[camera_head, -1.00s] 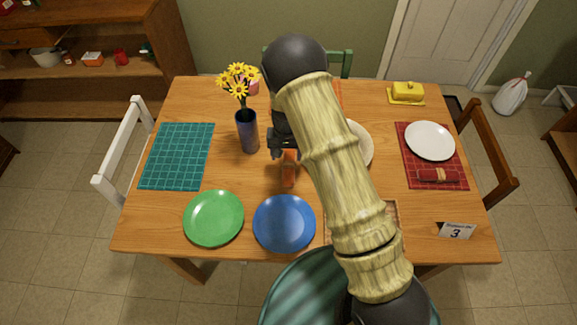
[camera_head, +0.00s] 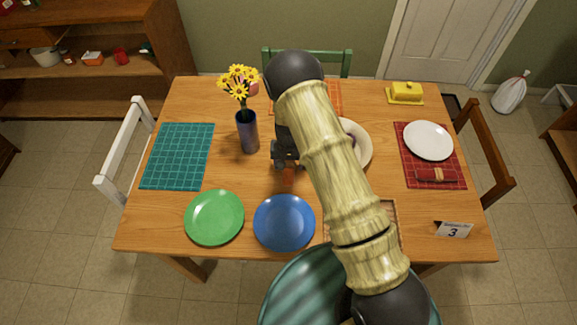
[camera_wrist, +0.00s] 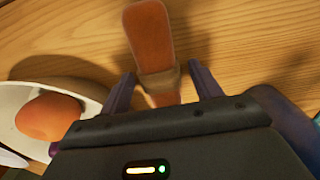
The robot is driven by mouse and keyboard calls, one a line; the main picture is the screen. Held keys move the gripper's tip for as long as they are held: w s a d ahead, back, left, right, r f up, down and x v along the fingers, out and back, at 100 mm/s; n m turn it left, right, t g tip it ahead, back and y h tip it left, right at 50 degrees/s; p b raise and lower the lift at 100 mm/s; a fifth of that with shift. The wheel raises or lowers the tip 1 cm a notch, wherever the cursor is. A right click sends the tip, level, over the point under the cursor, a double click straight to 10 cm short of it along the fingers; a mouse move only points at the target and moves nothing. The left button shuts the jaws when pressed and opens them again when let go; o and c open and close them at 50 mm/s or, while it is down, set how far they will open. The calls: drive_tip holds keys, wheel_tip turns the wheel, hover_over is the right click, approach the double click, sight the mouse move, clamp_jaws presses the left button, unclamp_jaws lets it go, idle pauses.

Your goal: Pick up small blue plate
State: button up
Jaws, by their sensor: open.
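The blue plate (camera_head: 284,222) lies flat on the wooden table near its front edge, just right of the green plate. My gripper (camera_head: 287,168) is farther back, above the middle of the table, apart from the blue plate. In the wrist view my gripper (camera_wrist: 166,82) is open, with its two fingers on either side of an orange-brown object (camera_wrist: 150,40) with a tan band. I cannot tell whether the fingers touch that object. The blue plate does not clearly show in the wrist view.
The green plate (camera_head: 214,217) lies left of the blue plate. A vase of yellow flowers (camera_head: 247,132) stands left of my gripper. A white bowl (camera_head: 359,146) is partly hidden behind my arm; an orange round item (camera_wrist: 50,117) sits in it. A teal placemat (camera_head: 177,156) lies at left.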

sight(288, 164)
drive_tip(key=c, duration=1.2)
drive_tip(key=shift+o, duration=0.2)
drive_tip(key=shift+r, duration=0.1)
wheel_tip(288, 164, up, 10)
drive_tip(key=b, duration=0.1)
drive_tip(key=shift+b, duration=0.3)
drive_tip(key=shift+a, duration=0.1)
